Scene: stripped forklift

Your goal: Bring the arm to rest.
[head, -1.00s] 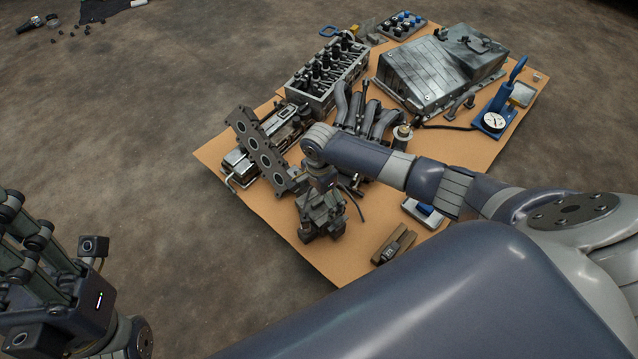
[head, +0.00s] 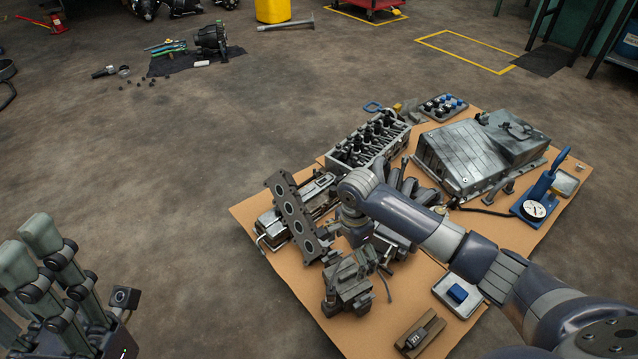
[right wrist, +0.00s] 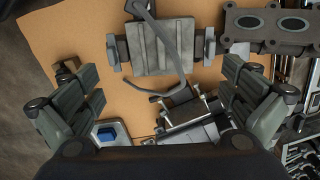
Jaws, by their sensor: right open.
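My right arm reaches in from the right over the cardboard sheet (head: 262,213). My right gripper (head: 355,238) points down at the sheet and is mostly hidden by its own wrist in the head view. In the right wrist view its jaws (right wrist: 160,92) are spread wide, with nothing between them. A grey ribbed metal block (head: 346,284) lies on the sheet beyond the fingertips; it also shows at the top of the right wrist view (right wrist: 160,45). My left gripper (head: 50,265) hangs at the lower left, over bare floor; I cannot tell its opening.
A plate with round holes (head: 298,215) leans beside my right wrist. A cylinder head (head: 368,142), a large metal cover (head: 480,155), a blue pump with gauge (head: 538,197) and a tray with a blue item (head: 458,293) surround the arm.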

